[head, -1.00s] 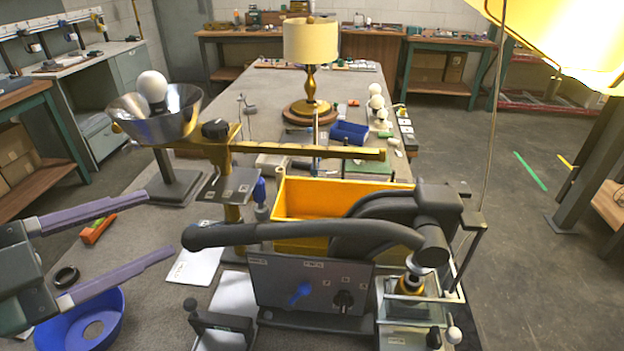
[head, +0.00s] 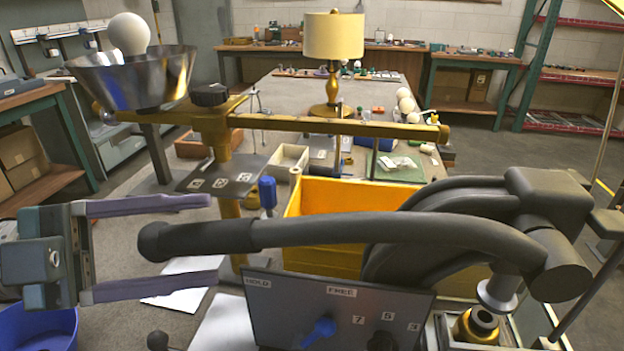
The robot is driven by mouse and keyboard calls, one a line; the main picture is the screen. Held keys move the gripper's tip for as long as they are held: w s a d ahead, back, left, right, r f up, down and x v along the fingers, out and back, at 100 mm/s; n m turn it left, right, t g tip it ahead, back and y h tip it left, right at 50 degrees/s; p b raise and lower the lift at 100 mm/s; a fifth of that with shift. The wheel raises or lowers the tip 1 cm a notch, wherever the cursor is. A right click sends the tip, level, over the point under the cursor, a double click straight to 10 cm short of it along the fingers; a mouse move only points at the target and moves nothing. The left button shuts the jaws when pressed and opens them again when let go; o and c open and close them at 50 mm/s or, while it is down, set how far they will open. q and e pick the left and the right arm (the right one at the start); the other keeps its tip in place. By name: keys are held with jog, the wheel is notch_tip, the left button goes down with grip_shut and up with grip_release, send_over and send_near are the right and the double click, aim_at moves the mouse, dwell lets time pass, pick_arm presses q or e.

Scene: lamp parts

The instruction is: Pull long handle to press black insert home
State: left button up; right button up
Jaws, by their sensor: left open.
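The long dark handle (head: 320,232) runs across the head view from a rounded grip end at the left to a pivot at the right. My left gripper (head: 215,240) is open. Its two purple fingers point right, one above and one below the handle's grip end in the picture; I cannot tell whether they touch it. Below the pivot, a pale ram (head: 498,290) hangs over a brass-coloured part (head: 476,325) with a dark round centre, which may be the black insert. A gap shows between ram and part. My right gripper is not in view.
A panel (head: 340,310) with a blue knob stands below the handle. A yellow bin (head: 345,205) is behind it. A brass crossbar (head: 330,126) and a metal bowl (head: 135,78) with a white bulb stand above and left.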

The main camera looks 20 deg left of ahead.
pick_arm(q)
jog(key=shift+x, duration=1.3)
grip_shut()
dwell(0.5)
